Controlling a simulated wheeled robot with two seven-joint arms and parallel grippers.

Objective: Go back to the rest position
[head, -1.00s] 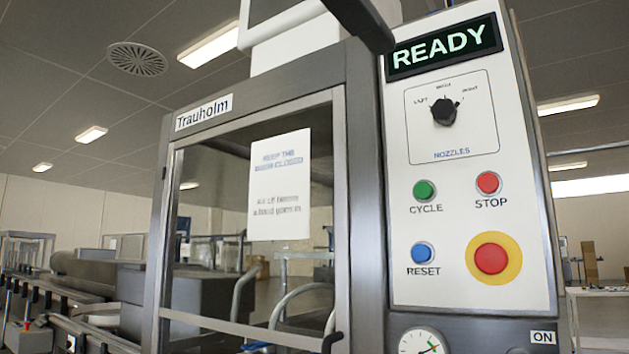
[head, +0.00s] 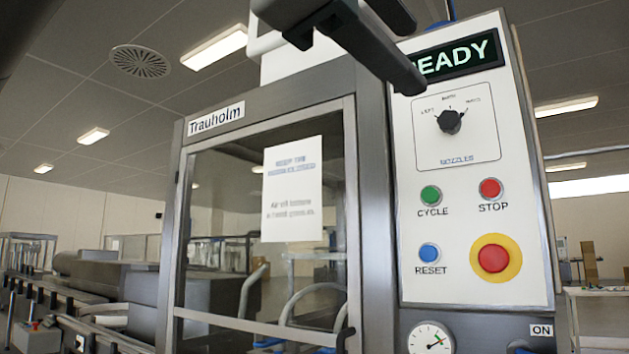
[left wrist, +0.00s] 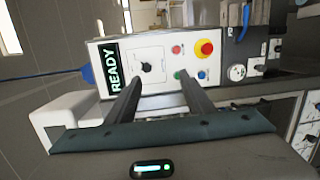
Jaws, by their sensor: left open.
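My left gripper (head: 408,55) comes in from the top of the head view, in front of the machine's upper part. Its two dark fingers are apart with nothing between them. One finger covers the first letter of the READY display (head: 455,58). In the left wrist view, the open fingers (left wrist: 158,79) point toward the control panel (left wrist: 150,50), with a gap between them. The head view shows the panel's nozzle knob (head: 450,121), green CYCLE button (head: 430,195), red STOP button (head: 490,188) and blue RESET button (head: 429,252). My right gripper does not show.
The Trauholm cabinet's glass door (head: 235,240) carries a paper notice (head: 292,190) and stands left of the panel. A red emergency button (head: 493,258) and a pressure gauge (head: 430,340) are lower on the machine. A conveyor (head: 60,290) runs at the left.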

